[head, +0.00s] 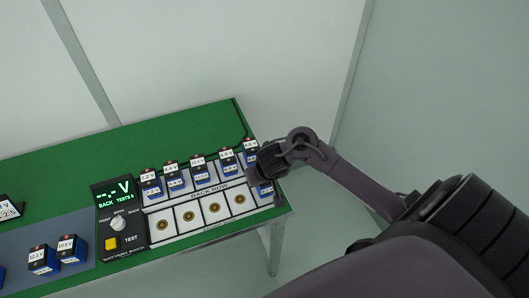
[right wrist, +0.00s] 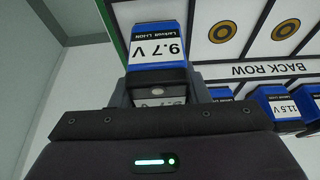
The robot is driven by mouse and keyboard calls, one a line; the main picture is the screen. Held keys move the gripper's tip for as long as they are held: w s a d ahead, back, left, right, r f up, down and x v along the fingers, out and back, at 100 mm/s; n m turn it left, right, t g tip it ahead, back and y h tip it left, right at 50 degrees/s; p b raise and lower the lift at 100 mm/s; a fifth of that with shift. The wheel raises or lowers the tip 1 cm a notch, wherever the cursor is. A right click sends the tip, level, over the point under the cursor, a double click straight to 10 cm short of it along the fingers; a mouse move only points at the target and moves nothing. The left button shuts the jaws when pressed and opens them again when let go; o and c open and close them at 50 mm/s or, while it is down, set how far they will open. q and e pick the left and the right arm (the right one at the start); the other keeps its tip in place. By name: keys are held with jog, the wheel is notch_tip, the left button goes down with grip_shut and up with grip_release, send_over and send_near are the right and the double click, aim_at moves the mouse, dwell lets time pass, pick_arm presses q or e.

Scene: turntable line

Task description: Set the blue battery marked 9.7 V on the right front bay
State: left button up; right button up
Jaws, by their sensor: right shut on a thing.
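The blue battery marked 9.7 V (right wrist: 158,47) is between the fingers of my right gripper (right wrist: 160,92), which is shut on it. In the head view the battery (head: 265,191) shows below my right gripper (head: 262,168), at the right end of the front row. It covers most of the right front bay. I cannot tell whether its base touches the bay. In the right wrist view its label is upside down and readable. My left gripper is not in view.
The battery rack (head: 187,236) has several empty front bays with gold discs. The back row holds several blue batteries (head: 201,173). A tester panel (head: 116,190) with a knob and yellow button stands left. More batteries (head: 42,260) sit on a grey mat. The green table (head: 100,150) ends just right of the rack.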

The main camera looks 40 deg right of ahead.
jog(key=shift+w+d+f, duration=0.1)
jog(key=shift+d+f, duration=0.1)
jog(key=shift+f, duration=0.55)
jog(key=shift+w+d, duration=0.15)
jog(key=shift+d, duration=0.1)
jog(key=shift+s+a+r, duration=0.1)
jog(key=shift+s+a, duration=0.1)
jog(key=shift+a, duration=0.05)
jog(key=o, duration=0.9)
jog(key=shift+o, duration=1.4)
jog(key=shift+d+f, duration=0.1)
jog(key=shift+f, duration=0.1)
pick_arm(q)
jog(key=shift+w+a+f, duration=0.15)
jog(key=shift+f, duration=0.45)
